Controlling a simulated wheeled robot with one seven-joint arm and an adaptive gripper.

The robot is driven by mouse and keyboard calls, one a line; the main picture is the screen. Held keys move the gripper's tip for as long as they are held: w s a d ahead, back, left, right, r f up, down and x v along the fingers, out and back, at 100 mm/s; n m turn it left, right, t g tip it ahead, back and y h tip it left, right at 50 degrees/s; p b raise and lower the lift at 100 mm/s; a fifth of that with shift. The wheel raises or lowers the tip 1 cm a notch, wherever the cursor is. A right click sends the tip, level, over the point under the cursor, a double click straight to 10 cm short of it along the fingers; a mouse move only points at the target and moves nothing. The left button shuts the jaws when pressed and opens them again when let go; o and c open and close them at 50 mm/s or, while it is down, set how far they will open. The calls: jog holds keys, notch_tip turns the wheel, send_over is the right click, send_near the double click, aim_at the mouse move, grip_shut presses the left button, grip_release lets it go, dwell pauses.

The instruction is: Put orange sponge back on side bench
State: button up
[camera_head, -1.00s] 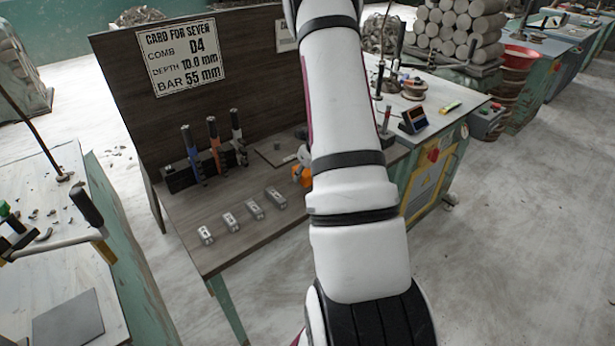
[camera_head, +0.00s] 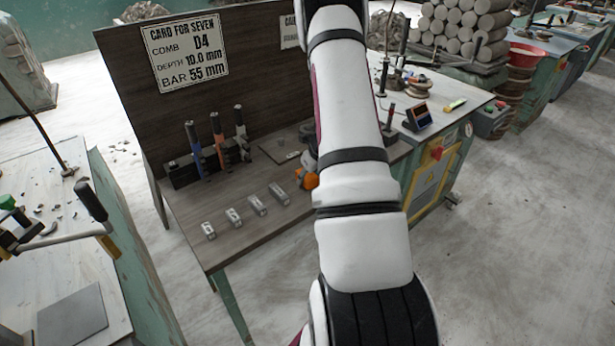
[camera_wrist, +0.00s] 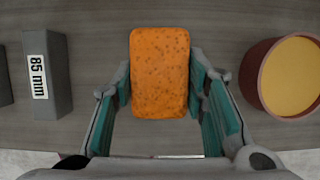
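In the wrist view an orange speckled sponge (camera_wrist: 160,72) lies over the grey wooden top, between the fingers of my gripper (camera_wrist: 160,85). The fingers are spread, one on each side of the sponge. A narrow gap shows on the left; on the right the pad is very close to the sponge, and contact is unclear. In the head view an orange patch (camera_head: 307,180), likely the sponge, shows beside my arm over the dark wooden bench (camera_head: 185,215). My arm hides most of the gripper there.
A grey block labelled 85 mm (camera_wrist: 48,75) stands left of the sponge, and a red-brown pot with yellow contents (camera_wrist: 285,77) stands right. Several metal blocks (camera_head: 256,205) and a tool rack (camera_head: 180,173) occupy the bench. A green-sided table (camera_head: 125,245) stands at left.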

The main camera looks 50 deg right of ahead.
jog(key=o, duration=0.3)
jog(key=shift+f, duration=0.1)
jog(key=shift+r+p, duration=0.25)
jog(key=shift+p, duration=0.05)
jog(key=v, duration=1.2)
jog(key=w+a+r+n+y, duration=0.1)
jog(key=a+r+n+y, duration=0.1)
jog(key=a+r+n, duration=0.95)
jog(key=w+a+r+n+y, duration=0.1)
jog(key=w+a+r+n, duration=0.1)
jog(key=a+r+n, duration=0.9)
jog(key=s+a+r+n, duration=0.1)
jog(key=s+a+n, duration=0.4)
jog(key=s, duration=0.1)
jog(key=s+a+r+n+h, duration=0.1)
jog(key=s+a+n, duration=0.5)
jog(key=s+a+r+n+h, duration=0.1)
jog(key=s+a+n, duration=0.4)
jog(key=s+a, duration=0.1)
jog(key=shift+s+a+r+t, duration=0.15)
jog(key=shift+s+r+t, duration=0.15)
jog(key=shift+s+r, duration=0.15)
